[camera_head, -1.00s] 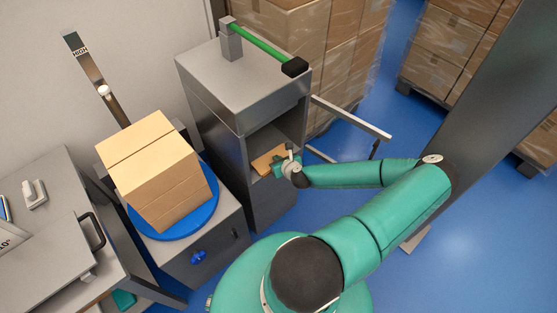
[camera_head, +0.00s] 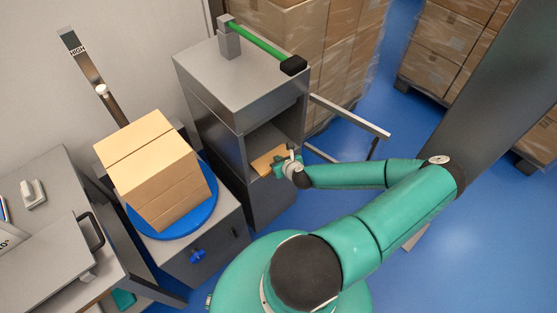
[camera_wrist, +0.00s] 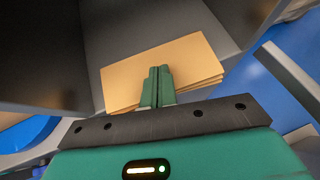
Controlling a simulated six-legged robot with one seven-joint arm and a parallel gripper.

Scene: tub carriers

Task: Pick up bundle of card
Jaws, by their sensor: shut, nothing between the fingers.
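The bundle of card (camera_head: 267,160) is a tan, flat stack lying in the open compartment of the grey cabinet (camera_head: 215,110). In the wrist view the bundle (camera_wrist: 185,55) shows several stacked layers at its right edge. My gripper (camera_head: 279,163) is at the mouth of the compartment, at the near edge of the bundle. In the wrist view my gripper's green fingers (camera_wrist: 158,82) are together, with nothing between them, and overlap the near part of the bundle. I cannot tell whether they touch it. The fingers hide a small part of the card.
A green-handled lever (camera_head: 262,43) with a black end lies across the cabinet top. A metal bar frame (camera_head: 350,116) juts out right of the compartment. A large carton (camera_head: 155,170) sits on a blue turntable (camera_head: 190,222) to the left. Wrapped boxes (camera_head: 335,50) stand behind.

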